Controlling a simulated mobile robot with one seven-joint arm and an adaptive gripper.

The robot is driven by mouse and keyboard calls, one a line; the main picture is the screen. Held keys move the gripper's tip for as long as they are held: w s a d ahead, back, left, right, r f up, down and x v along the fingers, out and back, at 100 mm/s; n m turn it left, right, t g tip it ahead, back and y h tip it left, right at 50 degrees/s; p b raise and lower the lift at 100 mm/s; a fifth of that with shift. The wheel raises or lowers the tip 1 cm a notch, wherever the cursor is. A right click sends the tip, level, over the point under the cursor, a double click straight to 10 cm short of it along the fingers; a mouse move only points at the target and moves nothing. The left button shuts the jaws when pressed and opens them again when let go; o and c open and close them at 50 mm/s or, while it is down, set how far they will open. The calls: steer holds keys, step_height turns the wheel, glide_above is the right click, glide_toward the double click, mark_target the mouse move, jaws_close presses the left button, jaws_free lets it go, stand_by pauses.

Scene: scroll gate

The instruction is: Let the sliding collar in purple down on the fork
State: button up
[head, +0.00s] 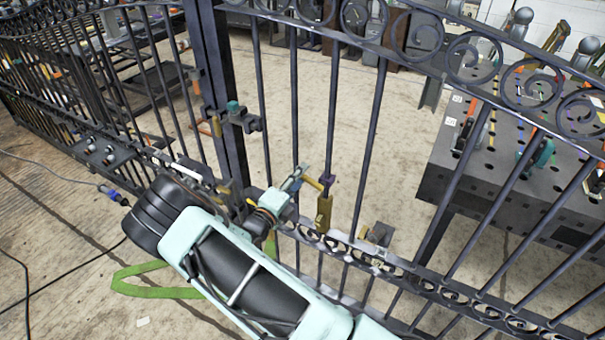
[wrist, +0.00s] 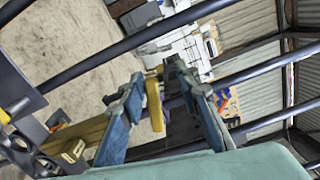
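A small dark purple collar (head: 328,180) sits around an upright gate bar in the head view. A yellow arm (head: 313,183) reaches to it from the left, and a brass-yellow piece (head: 323,213) hangs just below. My gripper (head: 298,174) is just left of the collar. In the wrist view the blue fingertips (wrist: 156,72) of my gripper are apart. A yellow upright piece (wrist: 154,103) shows between the fingers, near the left one, with dark purple behind it. I see no clear grip on anything. I cannot tell for certain which part is the fork.
The iron gate's bars and scrollwork (head: 350,250) surround my gripper closely. A dark bracket (head: 377,234) is low on the right. A teal-topped latch part (head: 235,108) is on the post. A perforated table (head: 520,160) stands behind the gate. A green strap (head: 150,285) lies on the floor.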

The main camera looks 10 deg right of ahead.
steer(key=v, duration=1)
steer(key=shift+s, duration=0.25)
steer(key=shift+a, duration=0.1)
steer(key=shift+c, duration=0.3)
